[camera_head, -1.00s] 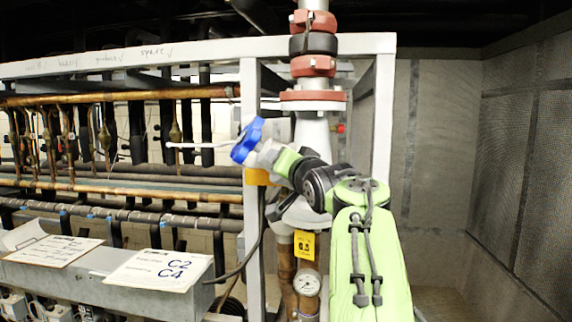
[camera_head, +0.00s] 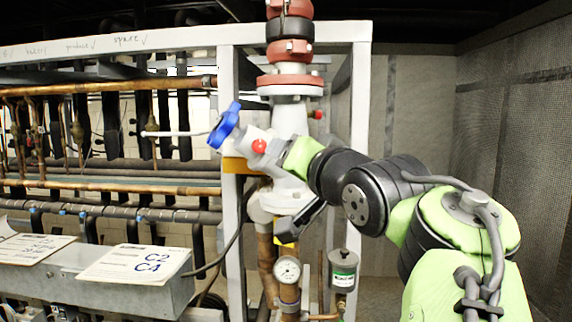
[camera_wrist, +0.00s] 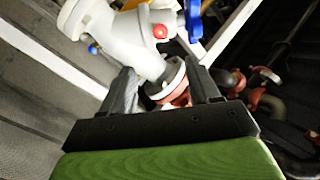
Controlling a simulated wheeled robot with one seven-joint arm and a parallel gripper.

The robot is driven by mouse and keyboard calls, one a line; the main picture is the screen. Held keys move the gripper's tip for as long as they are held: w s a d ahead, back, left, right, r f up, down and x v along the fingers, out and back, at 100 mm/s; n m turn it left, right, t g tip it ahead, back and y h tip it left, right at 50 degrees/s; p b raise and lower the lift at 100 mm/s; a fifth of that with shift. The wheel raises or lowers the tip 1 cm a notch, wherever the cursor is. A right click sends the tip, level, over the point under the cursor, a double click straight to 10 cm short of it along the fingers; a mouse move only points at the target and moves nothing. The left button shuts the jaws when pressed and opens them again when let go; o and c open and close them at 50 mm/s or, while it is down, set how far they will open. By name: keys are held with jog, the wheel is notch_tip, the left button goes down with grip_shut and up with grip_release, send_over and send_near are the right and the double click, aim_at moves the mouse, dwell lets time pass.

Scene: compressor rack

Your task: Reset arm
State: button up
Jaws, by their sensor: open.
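My arm (camera_head: 365,195), green and black, reaches from the lower right up to the valve on the grey pipe. In the wrist view my gripper (camera_wrist: 165,90) has its two black fingers spread apart with nothing held between them. Beyond the fingers is the grey valve body (camera_wrist: 120,35) with a red cap (camera_wrist: 160,31) and a blue handle (camera_wrist: 193,18). In the head view the blue handle (camera_head: 225,125) and the red cap (camera_head: 259,146) show left of my green wrist part. My fingertips are not clear in the head view. Whether they touch the valve cannot be told.
A grey frame post (camera_head: 229,190) stands left of the valve pipe. Red flanges (camera_head: 290,51) sit above it. A gauge (camera_head: 288,270) and a grey canister (camera_head: 343,270) are below. Copper pipes (camera_head: 110,88) fill the left. A mesh wall (camera_head: 512,140) is on the right.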

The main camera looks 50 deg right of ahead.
dwell(0.5)
jog(key=w+a+f+n+g+y, duration=0.1)
jog(key=a+f+n+g+y, duration=0.45)
jog(key=a+f, duration=1.15)
jog(key=s+a+f+n+g+y, duration=0.1)
jog(key=s+f, duration=0.4)
jog(key=f, duration=0.5)
jog(key=s+a+f+n+g+y, duration=0.1)
jog(key=s+a+f+n+g, duration=0.3)
jog(key=f, duration=0.6)
jog(key=shift+s+a+n, duration=0.45)
jog(key=shift+s+a, duration=0.2)
jog(key=shift+s, duration=0.5)
